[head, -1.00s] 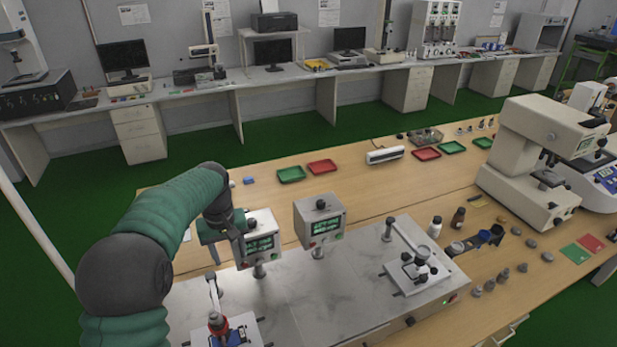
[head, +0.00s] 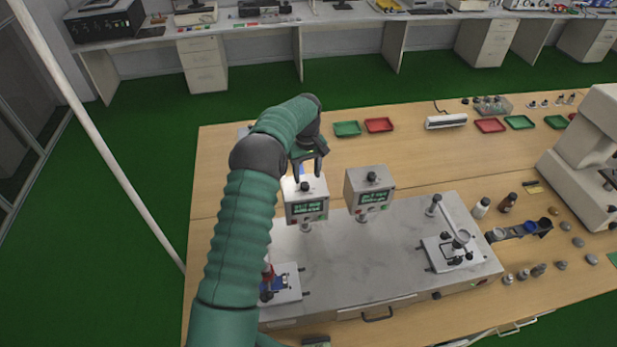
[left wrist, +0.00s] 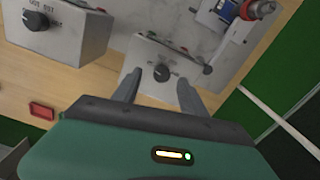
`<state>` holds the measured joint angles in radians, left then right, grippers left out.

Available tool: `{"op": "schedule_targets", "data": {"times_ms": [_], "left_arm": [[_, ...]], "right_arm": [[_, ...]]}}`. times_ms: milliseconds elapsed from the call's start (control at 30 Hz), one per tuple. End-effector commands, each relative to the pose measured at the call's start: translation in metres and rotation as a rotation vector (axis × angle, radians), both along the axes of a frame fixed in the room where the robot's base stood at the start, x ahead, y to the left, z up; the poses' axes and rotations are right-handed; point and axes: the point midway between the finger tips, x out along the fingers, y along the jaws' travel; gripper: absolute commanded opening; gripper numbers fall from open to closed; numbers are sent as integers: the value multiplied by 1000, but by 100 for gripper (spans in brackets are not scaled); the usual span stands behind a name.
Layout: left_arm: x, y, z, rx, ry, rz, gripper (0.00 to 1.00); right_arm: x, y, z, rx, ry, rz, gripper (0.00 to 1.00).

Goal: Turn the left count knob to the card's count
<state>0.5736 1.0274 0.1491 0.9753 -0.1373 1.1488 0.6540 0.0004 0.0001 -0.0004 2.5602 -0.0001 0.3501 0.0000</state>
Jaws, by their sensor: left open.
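The left count box (head: 307,212) is a light grey housing with a green display on its front, too small to read. Its dark left count knob (head: 304,187) sits on top. My left gripper (head: 307,170) is above and just behind this box, pointing down, open and empty. In the left wrist view, the knob (left wrist: 162,73) shows near the gap between the open fingertips of my left gripper (left wrist: 158,80), with no visible grip on it. A second box (head: 370,191) with its own knob (head: 372,177) stands to the right. I cannot make out a count card. My right gripper is out of view.
Both boxes stand at the back of a grey slab (head: 350,262) on a wooden table. A device with red and blue parts (head: 283,284) is partly behind my left arm. A white stand (head: 452,251) is at right. Green (head: 347,129) and red trays (head: 379,125) lie behind.

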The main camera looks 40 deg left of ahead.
Motion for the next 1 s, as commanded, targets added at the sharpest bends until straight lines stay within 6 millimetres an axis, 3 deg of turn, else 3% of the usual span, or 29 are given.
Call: {"op": "schedule_targets", "data": {"times_ms": [33,200,533,900,1000], "left_arm": [[-2,1,-7,-4,4,1,50],[-2,-1,-34,0,1,1,50],[-1,-6,-41,6,-1,-1,50],[1,-2,-43,0,-4,-1,3],[1,-1,-43,1,-4,0,0]], "right_arm": [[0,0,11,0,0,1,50],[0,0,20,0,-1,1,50],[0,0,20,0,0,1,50],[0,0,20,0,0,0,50],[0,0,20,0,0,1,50]]}}
